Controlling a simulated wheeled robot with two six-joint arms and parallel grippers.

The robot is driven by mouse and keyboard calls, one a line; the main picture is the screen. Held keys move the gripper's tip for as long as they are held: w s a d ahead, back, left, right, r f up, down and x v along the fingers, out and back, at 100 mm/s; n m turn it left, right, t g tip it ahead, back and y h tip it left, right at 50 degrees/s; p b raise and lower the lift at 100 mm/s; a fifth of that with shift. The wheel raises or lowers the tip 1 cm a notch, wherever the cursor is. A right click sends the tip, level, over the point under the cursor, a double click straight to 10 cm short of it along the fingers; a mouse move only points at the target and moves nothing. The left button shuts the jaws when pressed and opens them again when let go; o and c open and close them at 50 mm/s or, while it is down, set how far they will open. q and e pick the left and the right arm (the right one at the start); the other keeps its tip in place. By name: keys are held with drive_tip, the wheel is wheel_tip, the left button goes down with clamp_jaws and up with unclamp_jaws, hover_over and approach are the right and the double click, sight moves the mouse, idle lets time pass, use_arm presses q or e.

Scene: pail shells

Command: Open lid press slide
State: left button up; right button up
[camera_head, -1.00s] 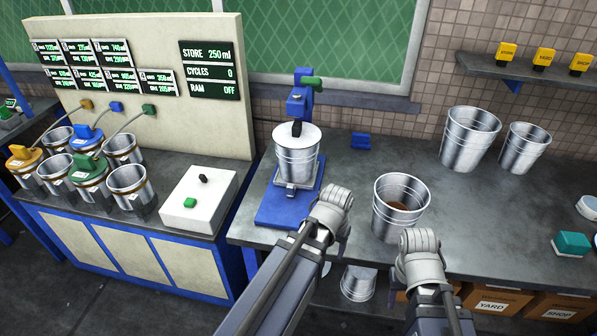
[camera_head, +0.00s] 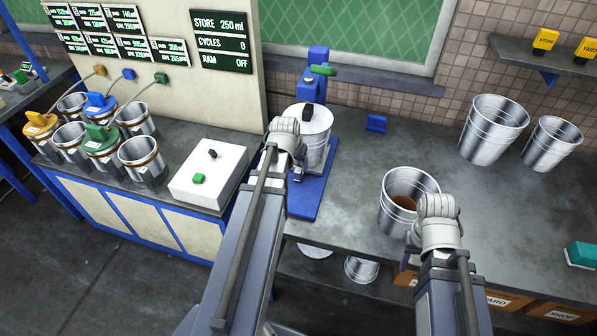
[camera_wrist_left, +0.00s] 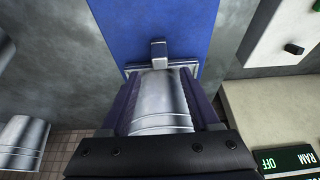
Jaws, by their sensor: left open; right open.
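The press (camera_head: 317,62) is a blue stand with a green handle (camera_head: 323,71). A metal pail (camera_head: 318,150) stands upright at it, topped by a pale lid (camera_head: 318,118) with a black knob. In the left wrist view, a grey slide plate with an upright tab (camera_wrist_left: 158,50) lies on the blue base (camera_wrist_left: 150,20), at the foot of the pail (camera_wrist_left: 160,103). My left gripper (camera_head: 285,132) is open at the pail's left front; its fingers (camera_wrist_left: 159,85) lie either side of the pail in the wrist view. Contact cannot be told. My right gripper (camera_head: 438,208) is open, beside a pail (camera_head: 388,208) with brown contents.
A white control box (camera_head: 208,175) with green and black buttons stands left of the press. Several pails with coloured lids (camera_head: 102,138) stand further left. Two empty pails (camera_head: 493,130) stand at the back right. A small blue block (camera_head: 376,123) lies behind.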

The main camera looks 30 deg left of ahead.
sight(298, 170)
use_arm(q)
drive_tip(key=b+x, duration=0.6)
drive_tip(key=x, duration=0.1)
drive_tip(key=shift+r, duration=0.1)
drive_tip(key=shift+c, duration=0.4)
clamp_jaws()
idle(0.9)
